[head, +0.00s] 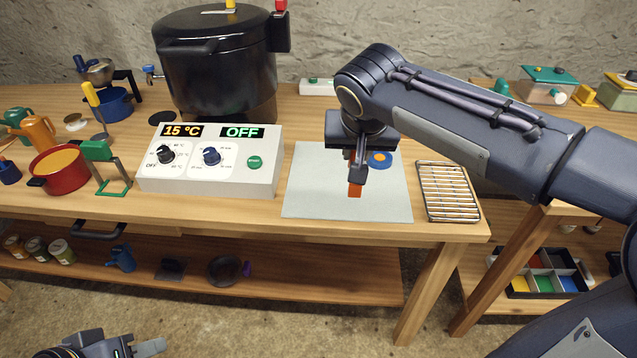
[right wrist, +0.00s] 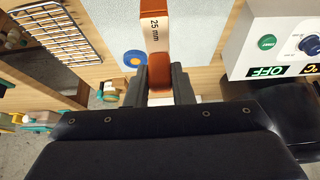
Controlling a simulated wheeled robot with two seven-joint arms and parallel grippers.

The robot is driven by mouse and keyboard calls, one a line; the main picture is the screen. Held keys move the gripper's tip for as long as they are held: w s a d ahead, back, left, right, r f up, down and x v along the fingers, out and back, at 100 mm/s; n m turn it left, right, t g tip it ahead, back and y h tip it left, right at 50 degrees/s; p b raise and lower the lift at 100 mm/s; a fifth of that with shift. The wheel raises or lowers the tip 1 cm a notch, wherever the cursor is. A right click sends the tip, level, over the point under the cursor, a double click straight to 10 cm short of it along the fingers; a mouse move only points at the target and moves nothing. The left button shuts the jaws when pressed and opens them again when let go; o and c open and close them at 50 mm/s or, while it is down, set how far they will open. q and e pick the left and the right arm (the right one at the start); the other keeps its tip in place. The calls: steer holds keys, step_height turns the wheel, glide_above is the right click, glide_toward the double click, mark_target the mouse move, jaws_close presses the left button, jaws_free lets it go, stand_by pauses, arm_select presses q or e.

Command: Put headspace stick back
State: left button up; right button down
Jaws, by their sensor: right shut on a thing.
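In the right wrist view the fingers (right wrist: 159,80) clasp the stick from both sides. Whether the stick touches the mat is hard to tell. My left gripper (head: 140,348) is low at the bottom left, partly cut off, away from the table.
A control box (head: 210,170) reading 15 °C and OFF and a big black pot (head: 220,75) stand left. A divided bin (head: 545,284) sits on the lower right shelf.

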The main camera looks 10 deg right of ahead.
steer(key=shift+w+a+f+b, duration=0.15)
steer(key=shift+w+f+b, duration=0.05)
steer(key=shift+w+f, duration=2.95)
steer(key=shift+w+a+f+b, duration=0.1)
steer(key=shift+w+f+b, duration=0.05)
steer(key=shift+w+f, duration=3)
steer(key=shift+r, duration=0.1)
steer(key=shift+f, duration=0.2)
steer(key=c, duration=1.3)
jaws_free()
steer(key=shift+o, duration=0.2)
steer(key=shift+r, duration=0.15)
